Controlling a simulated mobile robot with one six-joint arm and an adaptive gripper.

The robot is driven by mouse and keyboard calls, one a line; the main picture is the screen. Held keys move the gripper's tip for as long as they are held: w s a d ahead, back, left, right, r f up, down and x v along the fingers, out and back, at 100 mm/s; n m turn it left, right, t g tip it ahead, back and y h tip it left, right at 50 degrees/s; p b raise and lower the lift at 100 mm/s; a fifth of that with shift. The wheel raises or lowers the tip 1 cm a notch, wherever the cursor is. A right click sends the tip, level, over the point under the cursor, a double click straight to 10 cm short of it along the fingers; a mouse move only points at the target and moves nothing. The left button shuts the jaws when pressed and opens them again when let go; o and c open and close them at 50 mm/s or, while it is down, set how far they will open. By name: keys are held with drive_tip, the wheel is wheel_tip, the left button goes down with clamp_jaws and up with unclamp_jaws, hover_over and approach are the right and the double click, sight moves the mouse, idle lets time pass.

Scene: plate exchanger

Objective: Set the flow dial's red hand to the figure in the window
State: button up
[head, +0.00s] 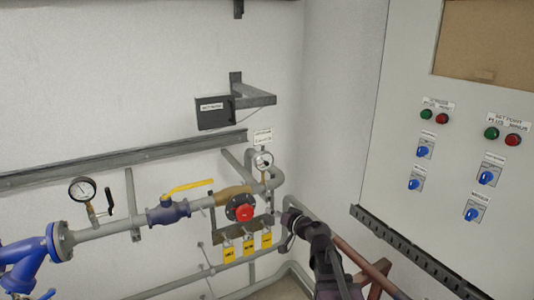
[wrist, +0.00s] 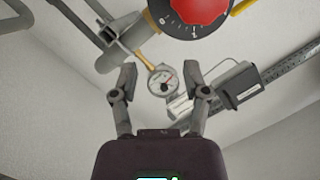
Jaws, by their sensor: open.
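A small round white-faced dial (head: 263,160) stands on the pipework near the room corner. In the wrist view the dial (wrist: 163,84) shows between my fingers, with a small dark red mark on its face; its figures are too small to read. A dark box (head: 215,112) with a white label is on the wall above; I cannot read a figure or make out a window. It also shows in the wrist view (wrist: 238,92). My gripper (wrist: 161,73) is open and empty, apart from the dial. In the head view my gripper (head: 291,222) is below and right of it.
A red knob (head: 244,212) on a black scaled disc is close by, and shows in the wrist view (wrist: 197,8). A yellow-handled valve (head: 168,212) and another gauge (head: 83,190) are left. Yellow tags (head: 248,247) hang below. A control cabinet (head: 385,170) stands right.

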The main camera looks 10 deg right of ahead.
drive_tip(key=w+d+r+m+t+h+p, duration=0.2)
drive_tip(key=d+r+p, duration=0.3)
drive_tip(key=r, duration=0.4)
drive_tip(key=shift+w+r+m+t, duration=0.4)
drive_tip(key=shift+m+t, duration=0.1)
drive_tip(key=shift+t, duration=0.1)
drive_tip(key=shift+w, duration=0.1)
